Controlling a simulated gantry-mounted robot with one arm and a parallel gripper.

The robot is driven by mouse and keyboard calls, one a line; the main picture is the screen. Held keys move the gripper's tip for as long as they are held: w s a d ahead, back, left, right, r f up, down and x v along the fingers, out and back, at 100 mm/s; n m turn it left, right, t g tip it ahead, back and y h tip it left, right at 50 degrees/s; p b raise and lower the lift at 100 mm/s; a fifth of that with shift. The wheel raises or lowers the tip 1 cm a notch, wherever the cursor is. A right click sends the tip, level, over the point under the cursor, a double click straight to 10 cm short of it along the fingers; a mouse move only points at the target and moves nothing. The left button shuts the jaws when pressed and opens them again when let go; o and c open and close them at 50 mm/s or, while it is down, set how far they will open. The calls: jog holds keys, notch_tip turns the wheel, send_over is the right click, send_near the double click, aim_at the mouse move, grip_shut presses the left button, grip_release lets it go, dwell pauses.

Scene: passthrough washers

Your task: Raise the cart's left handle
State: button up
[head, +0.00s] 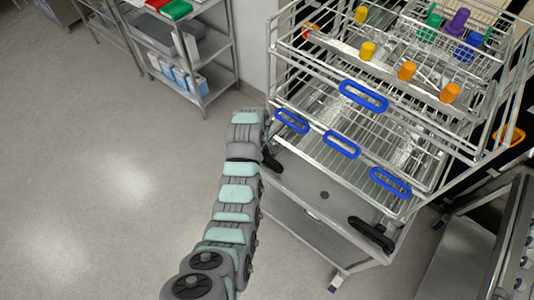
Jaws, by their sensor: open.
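The cart (316,195) is a grey metal trolley in the middle right of the head view, with wire racks on top. Its left handle (272,160) is a short black lever at the cart's front left corner, partly hidden behind my arm. It looks low and angled down. The matching right black handle (372,234) sits at the front right corner. My gripper (269,125) is at the far end of my arm, just above and beside the left handle. It is mostly hidden, open, and I see nothing held. I cannot tell whether it touches the handle.
Wire racks with blue handles (342,145) stack above the cart, close to my gripper. The top one carries orange, green and purple items (407,71). A steel shelf (190,55) with boxes stands at the back left. The floor (110,180) at left is clear.

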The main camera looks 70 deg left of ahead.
aim_at(267, 157)
jog(key=shift+w+a+f, duration=0.1)
jog(key=shift+w+f, duration=0.1)
jog(key=shift+f, duration=0.85)
jog(key=shift+w+a+f, duration=0.1)
jog(key=shift+w+f, duration=0.05)
jog(key=shift+f, duration=0.85)
jog(key=shift+w+a+f, duration=0.1)
jog(key=shift+w+f, duration=0.1)
jog(key=shift+f, duration=0.85)
jog(key=shift+c, duration=0.3)
grip_shut()
jog(key=shift+p, duration=0.3)
